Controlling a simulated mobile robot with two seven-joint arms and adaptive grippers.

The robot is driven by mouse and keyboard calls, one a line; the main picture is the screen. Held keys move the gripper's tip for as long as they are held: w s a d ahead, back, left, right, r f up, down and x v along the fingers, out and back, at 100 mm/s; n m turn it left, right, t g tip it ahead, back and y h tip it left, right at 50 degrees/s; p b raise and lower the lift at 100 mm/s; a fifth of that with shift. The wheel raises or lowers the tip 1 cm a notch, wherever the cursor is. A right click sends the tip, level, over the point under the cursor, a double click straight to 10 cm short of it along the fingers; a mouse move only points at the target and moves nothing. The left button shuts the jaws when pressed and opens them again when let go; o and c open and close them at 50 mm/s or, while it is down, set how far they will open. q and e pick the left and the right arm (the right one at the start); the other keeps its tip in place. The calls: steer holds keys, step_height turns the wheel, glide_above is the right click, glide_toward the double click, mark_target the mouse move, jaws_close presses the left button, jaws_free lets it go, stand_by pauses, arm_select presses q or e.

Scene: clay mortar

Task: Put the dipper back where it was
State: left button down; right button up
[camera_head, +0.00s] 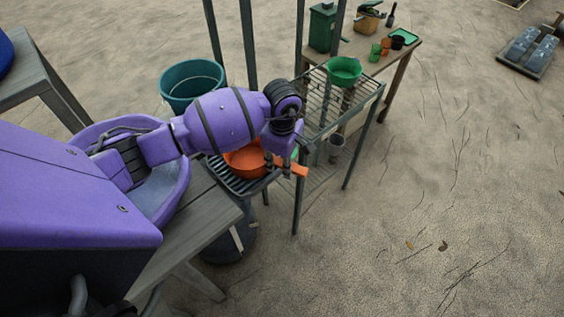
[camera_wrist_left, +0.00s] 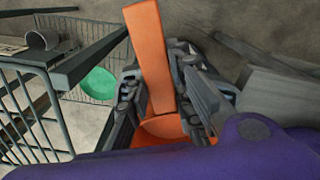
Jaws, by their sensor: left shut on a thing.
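The orange dipper (camera_head: 244,161) shows in the head view with its bowl over a dark slatted rack (camera_head: 232,183); whether it touches the slats I cannot tell. Its flat handle (camera_head: 293,169) points to the right. My left gripper (camera_head: 280,160) is shut on the handle. In the left wrist view the handle (camera_wrist_left: 154,60) runs up between the two fingers of my left gripper (camera_wrist_left: 163,95), with part of the orange bowl (camera_wrist_left: 164,127) below. My arm hides part of the dipper in the head view. My right gripper is not in view.
A teal bucket (camera_head: 192,84) stands behind my left arm. A wire shelf (camera_head: 325,100) with a green basin (camera_head: 344,70) rises to the right. A wooden bench (camera_head: 192,232) lies at the front left. Behind is a table (camera_head: 404,58) with small pots. The sandy ground at right is mostly clear.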

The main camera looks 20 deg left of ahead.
arm_select(q)
steer(key=c, duration=1.6)
jaws_free()
steer(key=shift+f, duration=0.15)
steer(key=shift+o, duration=0.2)
